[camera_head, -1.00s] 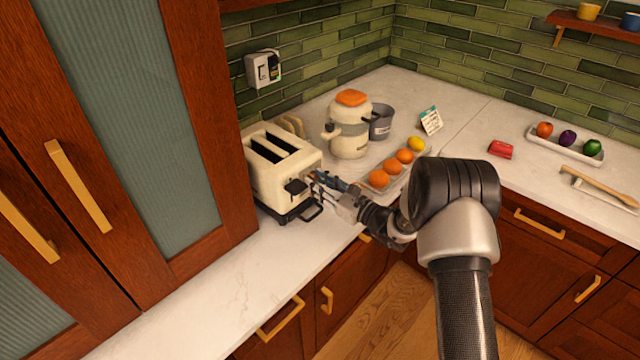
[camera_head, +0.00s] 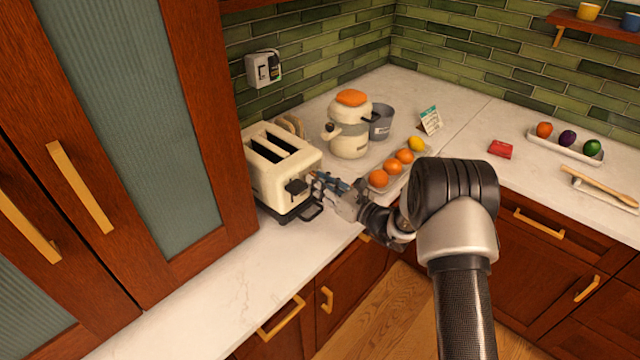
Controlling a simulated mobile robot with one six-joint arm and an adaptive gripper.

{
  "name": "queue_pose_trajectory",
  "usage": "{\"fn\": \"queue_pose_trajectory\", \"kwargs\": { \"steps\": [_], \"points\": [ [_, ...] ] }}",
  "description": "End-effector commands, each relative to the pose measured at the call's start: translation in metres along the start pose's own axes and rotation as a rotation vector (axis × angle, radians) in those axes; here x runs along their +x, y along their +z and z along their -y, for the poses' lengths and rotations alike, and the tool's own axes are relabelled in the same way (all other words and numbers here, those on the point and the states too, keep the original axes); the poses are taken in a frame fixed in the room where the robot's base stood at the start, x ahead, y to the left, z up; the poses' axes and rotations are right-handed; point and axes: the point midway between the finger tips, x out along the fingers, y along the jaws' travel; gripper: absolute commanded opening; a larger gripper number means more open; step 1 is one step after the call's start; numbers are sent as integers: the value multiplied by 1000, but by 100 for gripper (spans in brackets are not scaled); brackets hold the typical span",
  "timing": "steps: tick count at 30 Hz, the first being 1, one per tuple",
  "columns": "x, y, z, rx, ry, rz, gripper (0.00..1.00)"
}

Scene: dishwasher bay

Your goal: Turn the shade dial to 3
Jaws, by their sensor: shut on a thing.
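A cream toaster (camera_head: 275,182) with two dark slots stands on the counter at the left, with a black lever (camera_head: 297,187) on its front face. My gripper (camera_head: 318,182) is at the right part of that front face, shut at the place where the shade dial would be. The dial is hidden behind the fingers and too small to make out, so its setting cannot be read.
A tray (camera_head: 372,190) with oranges and a lemon lies just right of my gripper. Bread slices (camera_head: 290,126) are behind the toaster. The counter front (camera_head: 225,290) is clear.

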Motion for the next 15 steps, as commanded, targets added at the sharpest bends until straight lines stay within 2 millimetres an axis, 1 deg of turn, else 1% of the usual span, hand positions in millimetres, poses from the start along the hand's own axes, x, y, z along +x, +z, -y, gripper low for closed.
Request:
{"fn": "queue_pose_trajectory", "kwargs": {
  "steps": [2,3,12,15],
  "points": [
    [0,0,0,0,0,0,2],
    [0,0,0,0,0,0,28],
    [0,0,0,-1,0,0,47],
    [0,0,0,-1,0,0,47]
  ]
}}
